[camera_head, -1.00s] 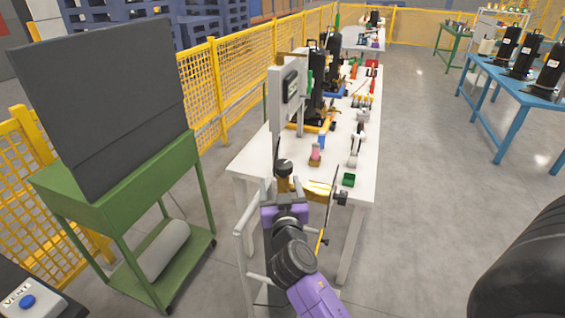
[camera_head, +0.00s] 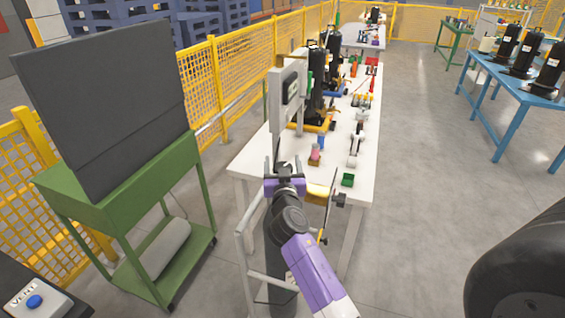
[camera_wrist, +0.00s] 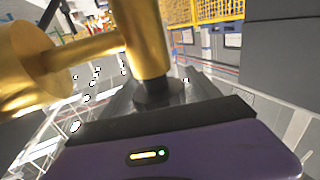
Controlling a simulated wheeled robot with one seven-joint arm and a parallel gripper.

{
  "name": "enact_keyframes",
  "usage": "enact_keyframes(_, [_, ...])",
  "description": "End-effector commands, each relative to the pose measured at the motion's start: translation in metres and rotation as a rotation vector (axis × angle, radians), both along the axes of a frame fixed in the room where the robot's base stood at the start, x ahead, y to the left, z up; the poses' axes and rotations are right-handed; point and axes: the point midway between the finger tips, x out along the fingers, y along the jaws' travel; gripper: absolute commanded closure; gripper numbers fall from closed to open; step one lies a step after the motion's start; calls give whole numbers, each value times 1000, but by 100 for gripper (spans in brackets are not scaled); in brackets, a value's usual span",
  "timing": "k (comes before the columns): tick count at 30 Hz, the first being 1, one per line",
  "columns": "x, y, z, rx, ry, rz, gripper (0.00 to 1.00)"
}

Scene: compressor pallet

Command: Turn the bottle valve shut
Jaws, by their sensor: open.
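The bottle (camera_head: 278,250) is a dark cylinder standing in a trolley frame below my arm, partly hidden by it. Its brass valve fitting (camera_head: 318,190) sticks out to the right of my gripper (camera_head: 285,169) in the head view. The black valve knob is hidden behind my gripper there. In the wrist view the brass valve body (camera_wrist: 148,40) fills the upper left, with a dark round part (camera_wrist: 157,93) at its end, close in front of my gripper's palm. My gripper is open at the valve; whether the fingers touch the knob cannot be told.
The white trolley rail (camera_head: 243,245) stands left of the bottle. A white workbench (camera_head: 250,160) with small parts and a grey panel (camera_head: 285,98) lies just beyond. A green stand (camera_head: 110,205) is at left.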

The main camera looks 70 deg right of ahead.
Motion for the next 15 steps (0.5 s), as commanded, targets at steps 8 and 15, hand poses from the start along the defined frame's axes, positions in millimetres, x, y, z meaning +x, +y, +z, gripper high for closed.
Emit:
enact_keyframes(8, [0,0,0,0,0,0,60])
enact_keyframes(15, [0,0,-1,0,0,-1,91])
